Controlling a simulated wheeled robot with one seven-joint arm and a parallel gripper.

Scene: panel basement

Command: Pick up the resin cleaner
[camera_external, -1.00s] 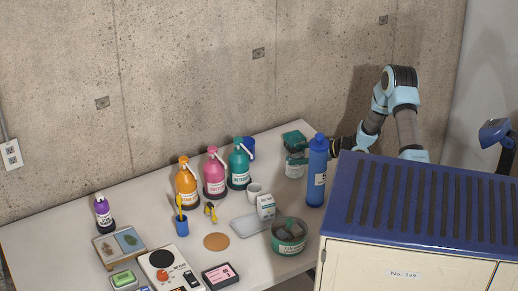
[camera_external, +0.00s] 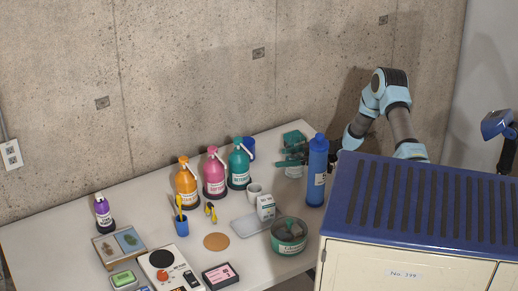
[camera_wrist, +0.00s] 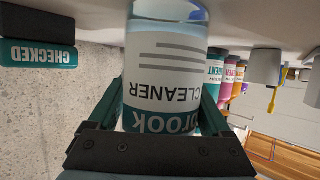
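The cleaner bottle (camera_wrist: 165,85) has a clear bluish lower part, a white label reading "CLEANER" and a teal band; it appears upside down in the wrist view. The word "resin" is not readable. In the external view it is the small white-labelled container (camera_external: 293,172), partly hidden by my fingers and standing on the table. My gripper (camera_wrist: 162,115) is open around it, one finger on each side. It also shows in the external view (camera_external: 288,157), behind the tall blue bottle (camera_external: 317,172). Any contact between fingers and bottle is hard to tell.
A teal "CHECKED" box (camera_wrist: 38,53) stands beside the bottle on the wall side. Teal (camera_external: 239,165), pink (camera_external: 214,175) and orange (camera_external: 187,185) bottles stand farther left.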

